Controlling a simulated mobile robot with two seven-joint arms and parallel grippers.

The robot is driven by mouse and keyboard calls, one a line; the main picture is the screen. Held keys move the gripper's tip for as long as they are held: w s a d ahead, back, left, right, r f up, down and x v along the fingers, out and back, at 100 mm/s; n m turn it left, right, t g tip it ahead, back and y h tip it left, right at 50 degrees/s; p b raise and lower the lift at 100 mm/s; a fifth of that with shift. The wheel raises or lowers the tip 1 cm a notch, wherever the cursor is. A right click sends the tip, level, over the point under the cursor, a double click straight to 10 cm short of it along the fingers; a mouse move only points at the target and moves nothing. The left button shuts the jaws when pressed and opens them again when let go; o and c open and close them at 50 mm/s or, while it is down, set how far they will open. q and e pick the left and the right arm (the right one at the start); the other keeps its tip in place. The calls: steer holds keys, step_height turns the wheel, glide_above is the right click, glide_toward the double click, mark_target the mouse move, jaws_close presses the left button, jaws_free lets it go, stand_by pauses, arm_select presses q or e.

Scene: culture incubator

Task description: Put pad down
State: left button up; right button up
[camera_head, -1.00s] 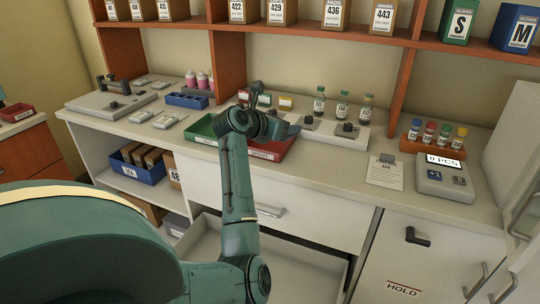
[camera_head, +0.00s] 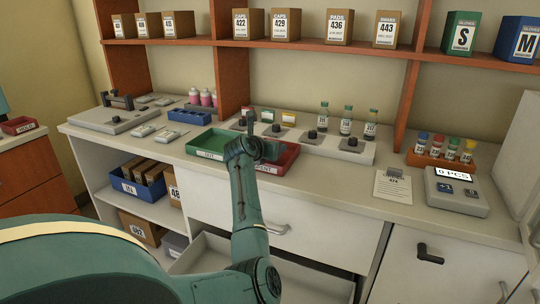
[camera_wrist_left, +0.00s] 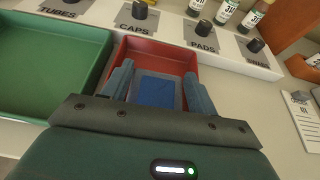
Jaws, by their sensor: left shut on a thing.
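The pad, a flat packet with a blue centre and grey border (camera_wrist_left: 157,92), sits between the two fingers of my left gripper (camera_wrist_left: 160,88) in the left wrist view. My left gripper is shut on it, over the red tray (camera_wrist_left: 150,52). I cannot tell whether the pad touches the tray floor. In the head view my left gripper (camera_head: 268,150) is at the red tray (camera_head: 290,158), with the pad hidden or too small to make out. My right gripper is not in view.
A green tray (camera_head: 213,143) stands left of the red one. Behind them is a white dispenser strip (camera_head: 325,143) with black knobs and several vials. A clipboard sheet (camera_head: 393,188), a counter scale (camera_head: 455,190) and a vial rack (camera_head: 440,160) stand at the right.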

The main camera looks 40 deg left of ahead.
arm_select(q)
step_height(320, 180, down, 2)
steer(key=shift+f, duration=0.25)
steer(key=shift+r, duration=0.1)
steer(key=o, duration=0.5)
steer(key=shift+f, duration=0.25)
steer(key=o, duration=0.4)
steer(key=shift+o, duration=0.2)
steer(key=shift+r, duration=0.1)
